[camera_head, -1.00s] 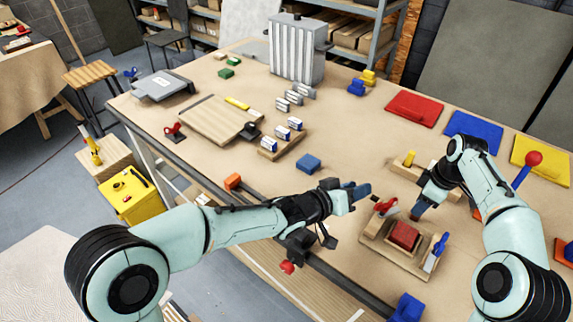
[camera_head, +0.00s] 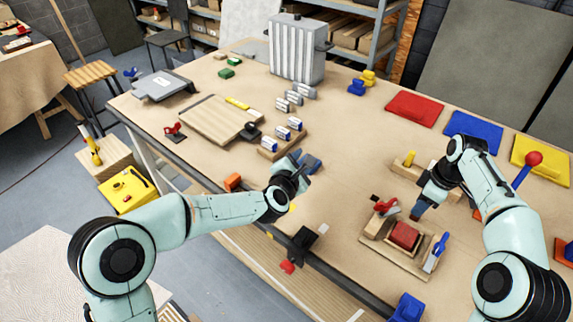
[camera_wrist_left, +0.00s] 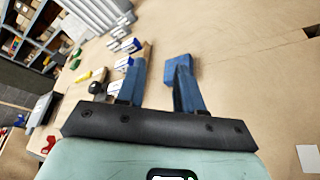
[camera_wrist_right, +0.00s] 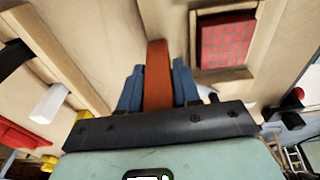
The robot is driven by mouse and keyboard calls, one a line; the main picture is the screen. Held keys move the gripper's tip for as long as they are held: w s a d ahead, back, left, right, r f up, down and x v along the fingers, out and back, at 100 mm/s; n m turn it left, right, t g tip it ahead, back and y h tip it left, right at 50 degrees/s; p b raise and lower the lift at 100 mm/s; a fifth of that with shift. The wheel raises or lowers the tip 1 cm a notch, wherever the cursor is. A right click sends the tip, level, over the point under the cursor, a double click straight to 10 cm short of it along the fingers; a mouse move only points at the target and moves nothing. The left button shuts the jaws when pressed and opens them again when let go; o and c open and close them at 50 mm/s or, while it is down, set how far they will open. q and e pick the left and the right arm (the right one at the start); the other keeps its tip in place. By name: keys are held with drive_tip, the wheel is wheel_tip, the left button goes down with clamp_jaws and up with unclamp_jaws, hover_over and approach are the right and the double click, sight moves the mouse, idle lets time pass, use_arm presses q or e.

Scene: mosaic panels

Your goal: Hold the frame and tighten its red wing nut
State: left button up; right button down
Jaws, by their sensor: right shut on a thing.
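The wooden frame (camera_head: 378,252) lies on the workbench at the right, with a red tile panel (camera_head: 404,235) inside it. A small red winged part (camera_head: 385,206), which looks like the wing nut, sits at its upper left. In the right wrist view the red panel (camera_wrist_right: 223,42) shows within its wooden border. My right gripper (camera_head: 417,212) is at the frame's upper edge, shut on a reddish-brown bar (camera_wrist_right: 158,75); whether the bar belongs to the frame is unclear. My left gripper (camera_head: 303,165) is open and empty above the bench, left of the frame; its fingers show apart (camera_wrist_left: 162,62).
A blue block (camera_head: 312,163) is close to my left fingertips. A wooden rack with small white-and-blue tubes (camera_head: 282,140) stands beyond it. A blue-handled tool (camera_head: 437,248) lies at the frame's right. A black clamp with a red knob (camera_head: 302,240) is at the bench's front edge.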

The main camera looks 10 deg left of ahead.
sight(384, 202)
use_arm(q)
drive_tip(key=a+n, duration=0.1)
drive_tip(key=n, duration=0.1)
drive_tip(key=a+f+n+y, duration=0.1)
drive_tip(key=n, duration=0.1)
drive_tip(key=a+f+n+y, duration=0.1)
drive_tip(key=a+n, duration=0.1)
drive_tip(key=shift+w+f+g, duration=0.1)
drive_tip(key=shift+w+g, duration=0.15)
drive_tip(key=shift+g, duration=0.15)
